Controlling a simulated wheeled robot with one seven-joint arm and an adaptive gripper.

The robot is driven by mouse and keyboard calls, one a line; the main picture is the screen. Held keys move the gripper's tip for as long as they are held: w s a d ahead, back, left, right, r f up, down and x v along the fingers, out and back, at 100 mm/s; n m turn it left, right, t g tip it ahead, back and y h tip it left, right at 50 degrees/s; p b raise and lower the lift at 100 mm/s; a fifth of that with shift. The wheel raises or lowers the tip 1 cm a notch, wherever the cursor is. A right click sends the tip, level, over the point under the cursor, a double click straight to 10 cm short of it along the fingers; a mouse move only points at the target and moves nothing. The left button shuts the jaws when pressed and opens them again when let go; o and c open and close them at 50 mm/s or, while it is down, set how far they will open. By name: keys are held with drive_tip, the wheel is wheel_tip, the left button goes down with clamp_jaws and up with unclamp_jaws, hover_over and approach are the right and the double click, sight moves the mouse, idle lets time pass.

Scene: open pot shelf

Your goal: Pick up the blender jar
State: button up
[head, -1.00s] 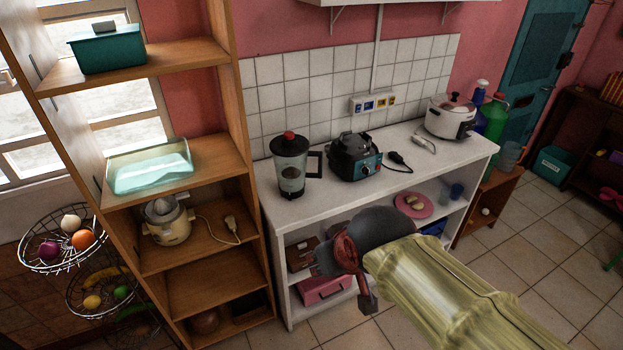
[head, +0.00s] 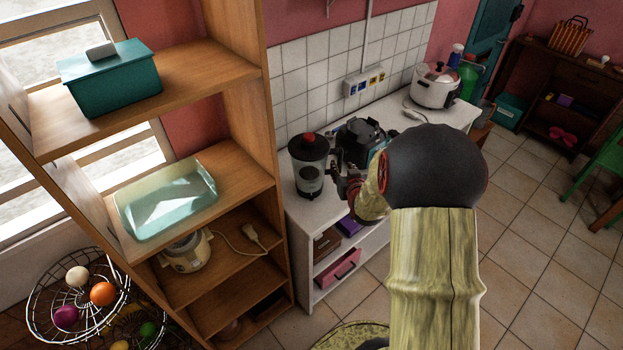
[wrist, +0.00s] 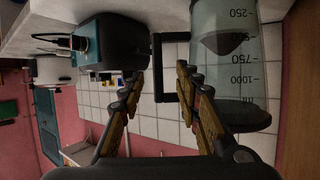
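The blender jar (head: 310,178) is clear with a dark lid and red knob. It stands upright on the white counter near the wooden shelf. In the wrist view, the jar (wrist: 238,88) shows its measuring marks at the upper right, and its dark handle (wrist: 158,60) lies between my fingertips as seen from there. My gripper (head: 344,186) is just right of the jar in the head view. It is open in the wrist view (wrist: 160,82), with no visible grip on the handle. Whether the fingers touch the handle I cannot tell.
A white rice cooker (head: 436,86) is farther along the counter. The tall wooden shelf (head: 262,60) stands close on the left, holding a teal box (head: 115,82) and a glass tray (head: 165,205).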

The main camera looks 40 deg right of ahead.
sight(340, 163)
drive_tip(key=x, duration=0.2)
drive_tip(key=b+x, duration=0.1)
drive_tip(key=x, duration=0.3)
drive_tip(key=shift+w+d+f, duration=0.15)
drive_tip(key=shift+d+f, duration=0.15)
drive_tip(key=shift+f, duration=0.15)
drive_tip(key=shift+c, duration=0.7)
clamp_jaws()
drive_tip(key=shift+r, duration=0.15)
